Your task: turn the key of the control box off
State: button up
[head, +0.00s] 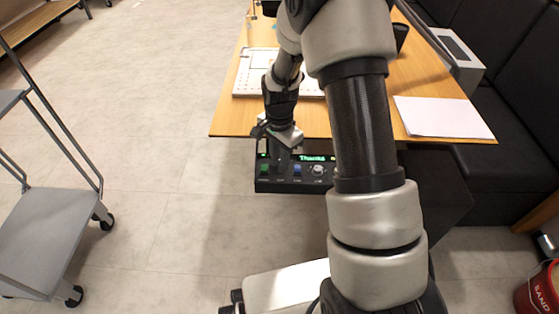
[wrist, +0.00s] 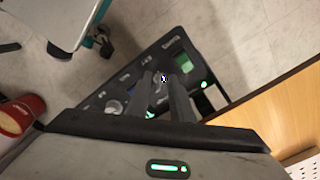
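The black control box (head: 290,185) hangs at the near edge of the wooden table in the head view. It has a lit green display, a green button (head: 264,169), a blue button (head: 297,168) and a round pale knob (head: 318,169). My gripper (head: 281,164) reaches down to the panel between the green and blue buttons and hides the key position. In the wrist view the control box (wrist: 118,80) lies diagonally. My gripper (wrist: 163,80) shows two fingers apart, with a small bright spot, perhaps the key (wrist: 164,78), between their tips. Contact cannot be told.
The wooden table (head: 228,118) carries a white perforated plate (head: 250,80) and white paper (head: 442,117). A grey cart (head: 45,235) stands at left. A black bench is at right, with a red bucket (head: 543,290) near the corner. Floor left of the box is clear.

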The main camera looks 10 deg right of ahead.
grip_shut()
jog(key=shift+n, duration=0.4)
jog(key=n+p, duration=0.1)
jog(key=n, duration=0.2)
jog(key=shift+s+d+n, duration=0.1)
jog(key=shift+n, duration=0.3)
jog(key=n+p, duration=0.1)
jog(key=n, duration=0.3)
jog(key=shift+d+r+n, duration=0.1)
jog(key=shift+n, duration=0.2)
jog(key=n+p, duration=0.1)
jog(key=n, duration=0.3)
jog(key=shift+d, duration=0.1)
jog(key=shift+d+n+p, duration=0.1)
jog(key=shift+n+p, duration=0.35)
jog(key=shift+n, duration=1.85)
